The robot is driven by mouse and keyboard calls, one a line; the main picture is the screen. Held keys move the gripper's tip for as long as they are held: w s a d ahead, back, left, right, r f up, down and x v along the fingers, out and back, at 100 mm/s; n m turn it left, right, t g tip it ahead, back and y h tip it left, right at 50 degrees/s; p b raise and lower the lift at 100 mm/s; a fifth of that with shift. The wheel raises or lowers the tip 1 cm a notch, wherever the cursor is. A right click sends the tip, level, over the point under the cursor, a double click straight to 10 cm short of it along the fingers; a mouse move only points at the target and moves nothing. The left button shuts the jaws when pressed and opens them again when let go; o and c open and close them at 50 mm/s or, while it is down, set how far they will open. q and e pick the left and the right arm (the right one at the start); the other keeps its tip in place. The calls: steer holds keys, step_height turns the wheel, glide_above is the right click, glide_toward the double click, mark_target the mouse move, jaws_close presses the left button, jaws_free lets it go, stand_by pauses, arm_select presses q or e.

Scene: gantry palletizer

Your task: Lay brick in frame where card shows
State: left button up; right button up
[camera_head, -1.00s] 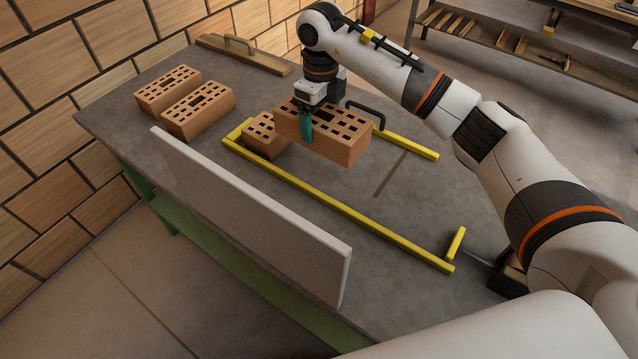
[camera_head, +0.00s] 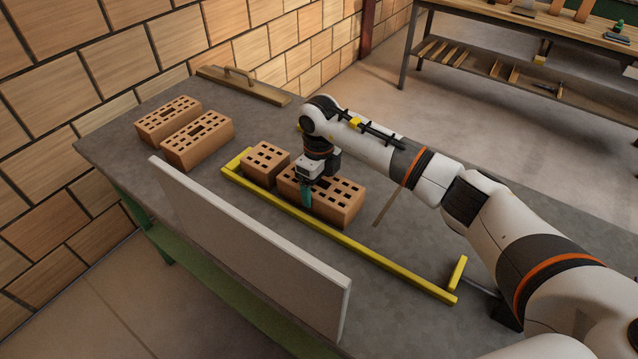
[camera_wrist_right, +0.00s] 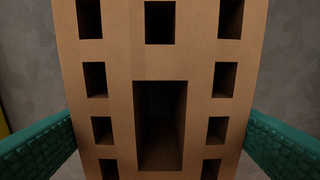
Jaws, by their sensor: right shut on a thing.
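My right gripper (camera_head: 316,187) is shut across the middle of a long orange perforated brick (camera_head: 347,205). In the right wrist view the brick (camera_wrist_right: 205,52) fills the middle between the teal fingers (camera_wrist_right: 160,146). The brick is inside the yellow frame (camera_head: 372,250), low at the tabletop; I cannot tell whether it touches. A shorter brick (camera_head: 262,160) lies in the frame's far-left corner, just left of the held brick with a narrow gap. No card face is visible. My left gripper is not in view.
Two perforated bricks (camera_head: 168,117) (camera_head: 208,142) lie at the table's far left. A wooden float (camera_head: 245,84) lies behind them. A pale upright panel (camera_head: 250,245) stands along the near table edge.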

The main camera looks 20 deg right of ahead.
mark_target(319, 182)
steer(key=shift+f, duration=0.1)
steer(key=o, duration=1.7)
steer(key=shift+f, duration=0.15)
step_height(319, 182, up, 12)
steer(key=shift+b, duration=0.35)
